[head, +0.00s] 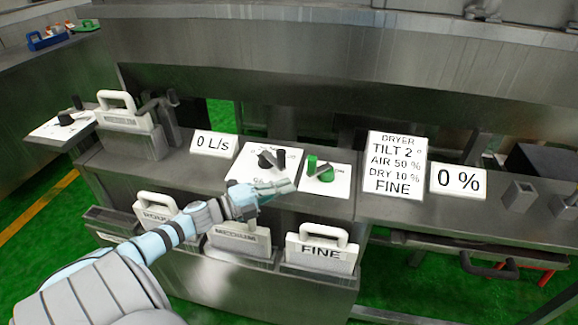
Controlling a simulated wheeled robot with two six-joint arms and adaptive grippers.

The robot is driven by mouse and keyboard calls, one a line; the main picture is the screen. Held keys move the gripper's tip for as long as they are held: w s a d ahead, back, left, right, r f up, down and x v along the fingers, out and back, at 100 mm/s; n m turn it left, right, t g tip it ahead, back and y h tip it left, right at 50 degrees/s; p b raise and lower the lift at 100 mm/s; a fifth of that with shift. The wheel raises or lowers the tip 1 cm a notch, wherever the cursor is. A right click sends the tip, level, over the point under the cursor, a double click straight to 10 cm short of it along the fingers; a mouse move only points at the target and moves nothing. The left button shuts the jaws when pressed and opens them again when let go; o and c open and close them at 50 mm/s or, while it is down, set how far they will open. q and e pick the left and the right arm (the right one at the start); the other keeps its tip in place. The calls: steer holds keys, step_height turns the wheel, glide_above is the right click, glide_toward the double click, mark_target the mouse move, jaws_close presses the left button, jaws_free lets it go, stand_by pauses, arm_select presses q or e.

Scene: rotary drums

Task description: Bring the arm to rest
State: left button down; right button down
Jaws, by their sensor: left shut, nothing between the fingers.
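My left arm reaches in from the lower left. My left gripper (277,188) is shut and empty, in front of the control panel, near the lower edge of the white plate with a dark knob (268,160). A green knob (320,172) on a second white plate is just right of the fingertips. Whether the fingers touch a plate or hover over it cannot be told. My right gripper is not in view.
Handled plates marked MEDIUM (236,238) and FINE (321,254) stand in front, below the gripper. Another handled plate (128,122) stands at left. Signs read 0 L/s (213,145), DRYER settings (396,163) and 0 % (458,181).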

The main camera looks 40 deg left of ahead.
arm_select(q)
steer(key=s+d+f+n+g+y, duration=0.3)
steer(key=s+d+f+n+y, duration=0.2)
steer(key=f+n+y, duration=0.6)
steer(key=s+d+f+n+g+h, duration=0.15)
steer(key=s+d+n+g, duration=0.35)
steer(key=s, duration=0.5)
steer(key=s+d+f+n+g+h, duration=0.1)
steer(key=s+d+n+g+h, duration=0.1)
steer(key=s+d+n+g, duration=0.55)
steer(key=s+a+f+m+t, duration=0.1)
steer(key=s+a+f, duration=0.1)
steer(key=f, duration=0.7)
steer(key=s+a+f+m, duration=0.1)
steer(key=s+a+f, duration=0.1)
steer(key=f, duration=0.8)
steer(key=s+a+f, duration=0.1)
steer(key=s+f, duration=1.1)
steer(key=s, duration=0.2)
steer(key=shift+s+f+n+g+p, duration=0.15)
steer(key=shift+f+n+g+p, duration=0.15)
steer(key=shift+f+n+g, duration=0.15)
